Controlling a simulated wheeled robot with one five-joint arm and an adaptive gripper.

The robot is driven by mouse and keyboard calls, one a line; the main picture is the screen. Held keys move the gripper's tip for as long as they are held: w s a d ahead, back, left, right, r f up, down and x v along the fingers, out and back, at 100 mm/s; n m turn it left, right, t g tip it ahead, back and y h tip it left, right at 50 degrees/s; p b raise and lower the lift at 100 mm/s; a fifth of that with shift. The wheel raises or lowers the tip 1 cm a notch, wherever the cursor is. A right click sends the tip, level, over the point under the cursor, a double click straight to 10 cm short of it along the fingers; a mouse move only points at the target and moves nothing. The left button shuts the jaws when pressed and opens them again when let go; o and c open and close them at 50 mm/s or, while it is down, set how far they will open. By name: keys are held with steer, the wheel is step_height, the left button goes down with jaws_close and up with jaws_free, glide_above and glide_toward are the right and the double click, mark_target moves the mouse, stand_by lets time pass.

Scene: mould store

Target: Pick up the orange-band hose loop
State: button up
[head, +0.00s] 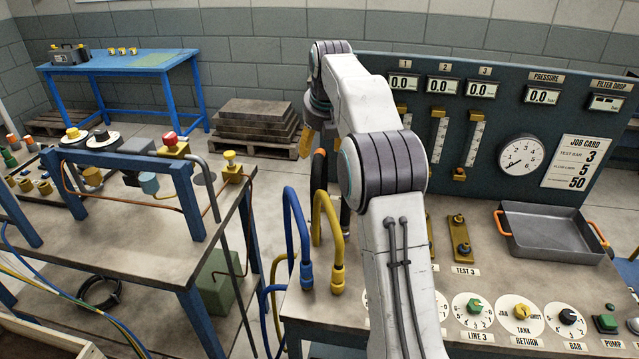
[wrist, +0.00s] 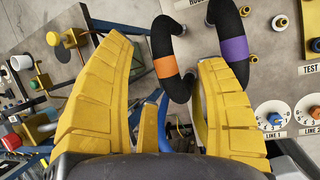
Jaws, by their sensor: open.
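The orange-band hose loop (wrist: 163,68) is a black curved hose with an orange band, in the wrist view. It stands between the spread yellow fingers of my gripper (wrist: 165,58), with a gap to each finger. In the head view a black piece of hose with an orange band (head: 319,169) shows just left of my arm, mostly hidden by it. My gripper (head: 306,142) is partly hidden there too, only some yellow showing. A similar black loop with a purple band (wrist: 234,48) is close beside the right finger in the wrist view.
A blue hose (head: 293,225) and a yellow hose (head: 331,235) arch up at the bench's left edge. A grey tray (head: 555,238) with orange handles sits on the right of the bench. Dials and a gauge panel (head: 575,110) surround it. A cluttered table (head: 130,235) stands left.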

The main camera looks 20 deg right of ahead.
mark_target(318, 149)
steer(key=shift+x, duration=2.4)
steer(key=shift+w, duration=0.15)
steer(key=shift+c, duration=0.4)
steer(key=shift+r, duration=0.15)
jaws_close()
